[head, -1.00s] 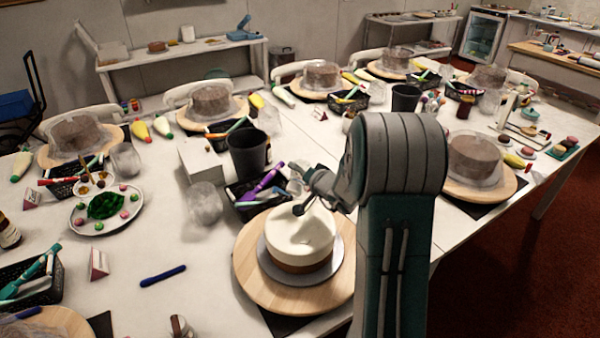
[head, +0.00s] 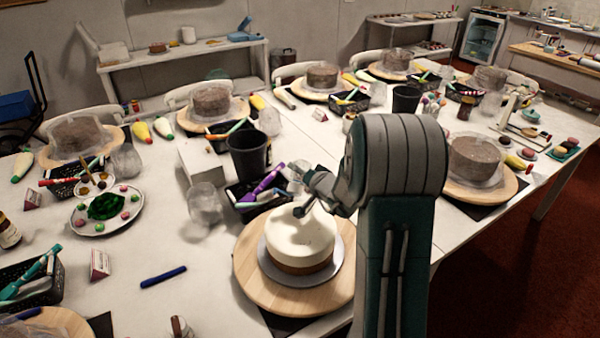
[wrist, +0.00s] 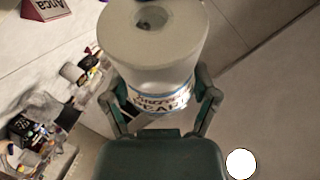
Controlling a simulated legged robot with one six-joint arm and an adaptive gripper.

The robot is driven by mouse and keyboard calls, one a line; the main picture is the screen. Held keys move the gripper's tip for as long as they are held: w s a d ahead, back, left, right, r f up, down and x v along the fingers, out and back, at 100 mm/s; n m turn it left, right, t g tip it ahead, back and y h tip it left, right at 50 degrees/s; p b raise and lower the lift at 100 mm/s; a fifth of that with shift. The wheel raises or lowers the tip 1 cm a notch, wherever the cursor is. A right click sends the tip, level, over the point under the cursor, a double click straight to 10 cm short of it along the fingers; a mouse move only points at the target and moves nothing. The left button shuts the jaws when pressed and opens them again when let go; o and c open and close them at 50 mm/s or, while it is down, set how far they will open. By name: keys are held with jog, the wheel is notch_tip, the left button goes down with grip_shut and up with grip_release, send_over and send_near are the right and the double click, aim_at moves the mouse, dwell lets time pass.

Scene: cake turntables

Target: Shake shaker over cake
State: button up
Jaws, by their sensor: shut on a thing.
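The cake (head: 302,237), with a white top and brown lower side, sits on a grey board on a round wooden turntable (head: 257,284). My gripper (head: 300,211) is above the cake's back part in the head view. In the wrist view my gripper (wrist: 158,105) is shut on a pale shaker (wrist: 150,65) with a printed blue and red label. One round end of the shaker faces the wrist camera and has a dark round opening. I cannot make out the shaker in the head view, where my arm covers part of the area.
A black cup (head: 248,155) and a black basket of tools (head: 240,204) stand just behind the turntable. A blue pen (head: 163,276) lies on the clear table area to the left. Other covered cakes stand farther back.

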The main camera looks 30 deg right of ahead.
jog(key=shift+w+d+r, duration=0.2)
jog(key=shift+d, duration=0.05)
jog(key=shift+s+a+f, duration=0.25)
jog(key=shift+a, duration=0.05)
jog(key=shift+s+a+r+n+t, duration=0.1)
jog(key=shift+r+n+t, duration=0.2)
jog(key=shift+n, duration=0.1)
jog(key=shift+w+d+r, duration=0.25)
jog(key=shift+s+a+f, duration=0.25)
jog(key=shift+w+a+f+m+g, duration=0.3)
jog(key=shift+a+f+m+g, duration=0.35)
jog(key=shift+a+m+g, duration=0.2)
